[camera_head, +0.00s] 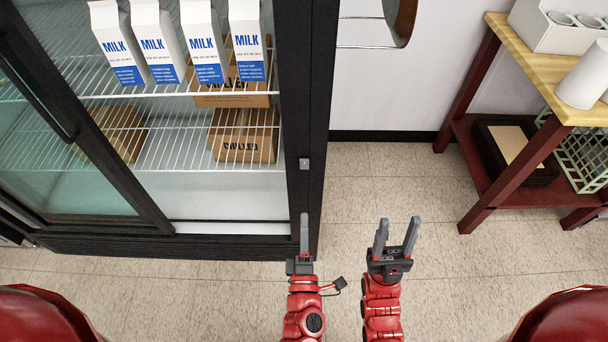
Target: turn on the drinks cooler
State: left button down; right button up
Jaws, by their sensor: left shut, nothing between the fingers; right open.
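The drinks cooler (306,100) is a black-framed cabinet on the left, with wire shelves holding several milk cartons (204,40) and cardboard boxes (243,134). Its glass door (85,110) covers the left part, and the right part stands uncovered. A small grey switch (304,164) sits on the black right front post. My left gripper (304,216) is shut and empty, pointing up the picture, below the switch in the picture and apart from it. My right gripper (397,222) is open and empty, to the right of the cooler, above the floor.
A red-framed table with a wooden top (555,85) stands at the right, bearing a white cutlery holder (560,30) and a white cylinder (584,76). A green crate (582,155) and dark trays (510,150) are on its lower shelf. Tiled floor (390,185) between is clear.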

aim_at(304, 163)
pick_arm(q)
jog(key=w+p, duration=0.1)
jog(key=w, duration=0.3)
jog(key=w+r+p, duration=0.1)
jog(key=w, duration=0.4)
jog(key=w+r+p, duration=0.1)
jog(key=w, duration=0.4)
